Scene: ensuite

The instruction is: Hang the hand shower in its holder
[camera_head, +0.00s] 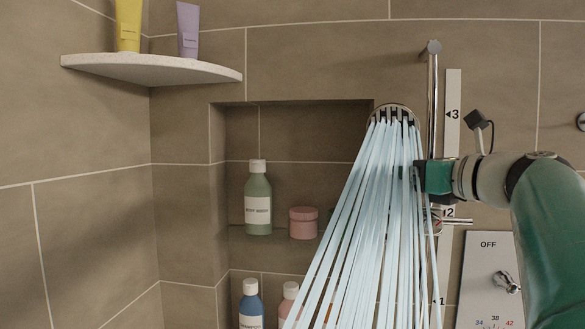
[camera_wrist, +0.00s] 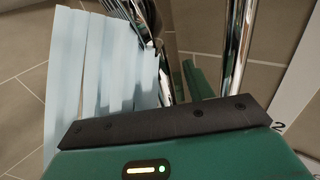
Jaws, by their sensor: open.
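The chrome hand shower (camera_head: 392,112) is head-up in front of the niche, left of the chrome rail, with water streaming down and left from it. In the wrist view its head and handle (camera_wrist: 148,22) show at the top, beside the water. My gripper (camera_head: 418,177) is open, at the handle's level, close to the rail (camera_head: 433,95). The rail also shows in the wrist view (camera_wrist: 237,50), right of the handle. A chrome fitting with a lever (camera_head: 455,221), perhaps the holder, is on the rail near mark 2. Water and my gripper hide the lower handle; I cannot tell whether it sits in the holder.
A numbered scale strip (camera_head: 453,120) runs beside the rail. A control panel (camera_head: 490,280) marked OFF is at lower right. The niche holds a green bottle (camera_head: 258,205) and a pink jar (camera_head: 303,222). A corner shelf (camera_head: 150,70) with two tubes is at upper left.

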